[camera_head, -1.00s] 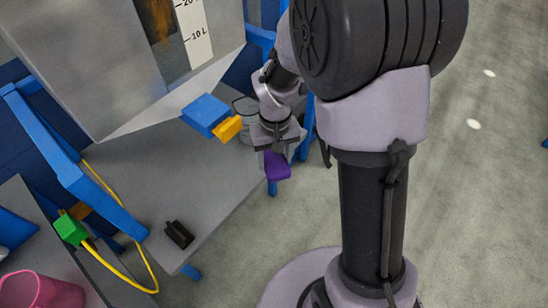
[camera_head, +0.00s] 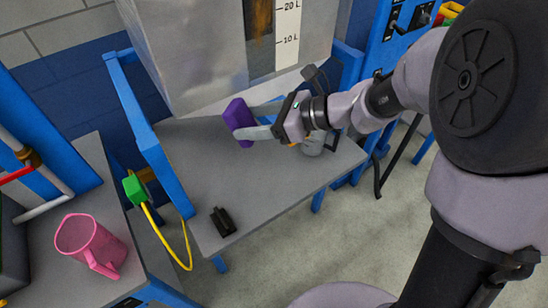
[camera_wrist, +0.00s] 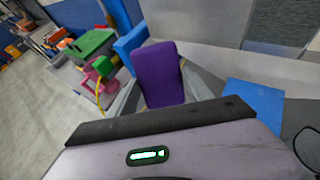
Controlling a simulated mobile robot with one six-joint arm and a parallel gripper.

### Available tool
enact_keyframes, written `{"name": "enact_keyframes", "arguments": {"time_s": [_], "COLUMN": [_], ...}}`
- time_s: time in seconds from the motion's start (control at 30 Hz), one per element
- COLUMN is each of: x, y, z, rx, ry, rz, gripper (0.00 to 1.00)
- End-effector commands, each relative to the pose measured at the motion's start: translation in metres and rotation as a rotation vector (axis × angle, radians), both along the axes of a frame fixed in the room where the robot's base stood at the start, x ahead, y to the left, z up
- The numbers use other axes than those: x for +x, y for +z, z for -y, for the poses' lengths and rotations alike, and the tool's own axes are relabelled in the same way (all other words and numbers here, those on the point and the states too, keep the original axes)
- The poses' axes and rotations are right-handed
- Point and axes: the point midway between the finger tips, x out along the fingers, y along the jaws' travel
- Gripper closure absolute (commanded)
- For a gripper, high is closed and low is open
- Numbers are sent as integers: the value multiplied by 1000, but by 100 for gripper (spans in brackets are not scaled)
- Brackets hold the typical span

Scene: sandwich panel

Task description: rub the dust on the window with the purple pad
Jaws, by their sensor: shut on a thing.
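My gripper (camera_head: 246,121) is shut on the purple pad (camera_head: 238,113), one finger on each side of it. In the wrist view the pad (camera_wrist: 160,72) stands up between the two fingers. They are above the grey table (camera_head: 215,165), in front of the big grey tank (camera_head: 195,60). The window (camera_head: 262,62) is a dark strip in the tank's front, beside a white litre scale (camera_head: 288,35). Brown dust (camera_head: 259,20) shows on its upper part. The pad is left of and below the window, apart from it. The window's top is cut off.
A blue block (camera_wrist: 252,102) lies to the right in the wrist view. A jar (camera_head: 313,146) is partly hidden behind my arm. A black clip (camera_head: 223,221), green plug (camera_head: 134,189) and blue frame post (camera_head: 150,150) are left. A pink mug (camera_head: 90,245) stands on the side table.

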Motion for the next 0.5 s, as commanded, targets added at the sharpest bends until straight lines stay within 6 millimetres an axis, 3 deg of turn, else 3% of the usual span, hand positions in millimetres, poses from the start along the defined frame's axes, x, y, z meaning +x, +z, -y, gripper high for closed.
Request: {"name": "enact_keyframes", "arguments": {"time_s": [0.13,0.3,0.5], "x": [26,51,63], "y": [51,99,117], "z": [7,36,52], "rx": [186,313,349], "ry": [-310,-571,-662], "rz": [95,217,267], "gripper": [74,74,74]}}
